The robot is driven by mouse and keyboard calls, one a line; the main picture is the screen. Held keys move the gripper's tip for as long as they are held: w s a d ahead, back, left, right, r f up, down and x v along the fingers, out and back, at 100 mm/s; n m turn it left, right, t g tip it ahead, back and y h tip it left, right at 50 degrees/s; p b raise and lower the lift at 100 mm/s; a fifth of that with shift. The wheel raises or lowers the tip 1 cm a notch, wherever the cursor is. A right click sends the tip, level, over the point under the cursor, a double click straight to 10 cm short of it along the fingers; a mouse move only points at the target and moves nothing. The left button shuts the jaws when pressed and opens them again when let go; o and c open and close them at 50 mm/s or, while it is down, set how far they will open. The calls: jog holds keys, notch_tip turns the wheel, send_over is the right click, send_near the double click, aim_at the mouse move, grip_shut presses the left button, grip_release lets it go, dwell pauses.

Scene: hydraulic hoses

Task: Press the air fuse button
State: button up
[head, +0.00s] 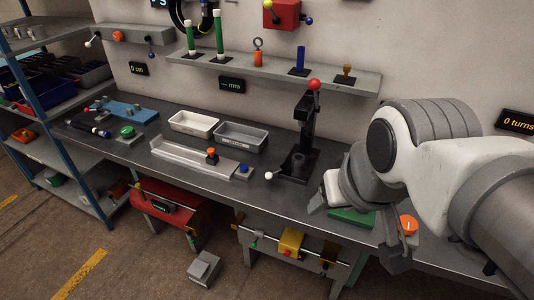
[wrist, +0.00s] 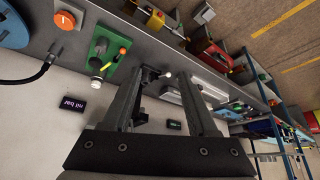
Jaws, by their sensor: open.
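No label in view names the air fuse button, so I cannot tell for certain which control it is. A round orange button with a white mark (head: 408,226) sits at the bench's right front, partly beside my gripper; an orange button (wrist: 65,19) also shows at the upper left of the wrist view. A green plate (head: 352,216) is partly hidden by my gripper; in the wrist view the green plate (wrist: 118,71) carries a white knob, a yellow stick and a small orange part. My gripper (head: 357,232) is open, its fingers apart and empty (wrist: 168,75).
A black press stand with a red ball (head: 314,85) rises left of my arm. Two trays (head: 240,136) and a long pale fixture (head: 190,156) lie on the bench. A wall shelf (head: 275,74) runs behind. A "nil bar" display (wrist: 72,106) is near the green plate.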

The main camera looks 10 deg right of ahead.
jog(key=shift+a, duration=0.1)
grip_shut()
dwell(1.6)
